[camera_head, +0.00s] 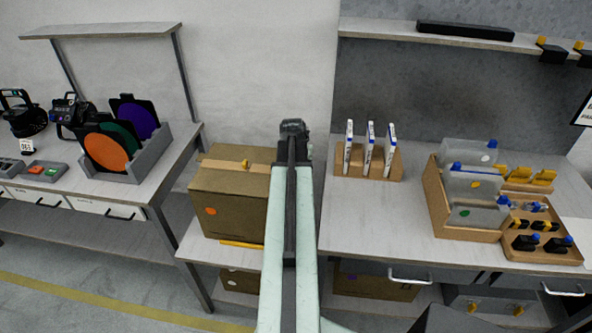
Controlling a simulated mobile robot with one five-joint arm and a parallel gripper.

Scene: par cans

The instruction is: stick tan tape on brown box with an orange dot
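A brown cardboard box (228,205) stands on a low shelf left of centre, with an orange dot (210,211) on its front face. A lighter tan strip (232,166) runs across its top, with a small yellow-orange piece (245,163) on it. My arm comes up the middle and hides the box's right side. My gripper (293,128) is a dark shape at the arm's far end, above and right of the box in the picture. Its fingers cannot be made out, nor whether it holds anything.
The left table (165,180) holds a grey rack (150,158) of coloured discs. The right bench (400,220) holds white-and-blue sticks in a wooden holder (352,166) and a wooden organiser (435,205). Another brown box (375,284) sits beneath. A yellow bar (241,244) lies before the dotted box.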

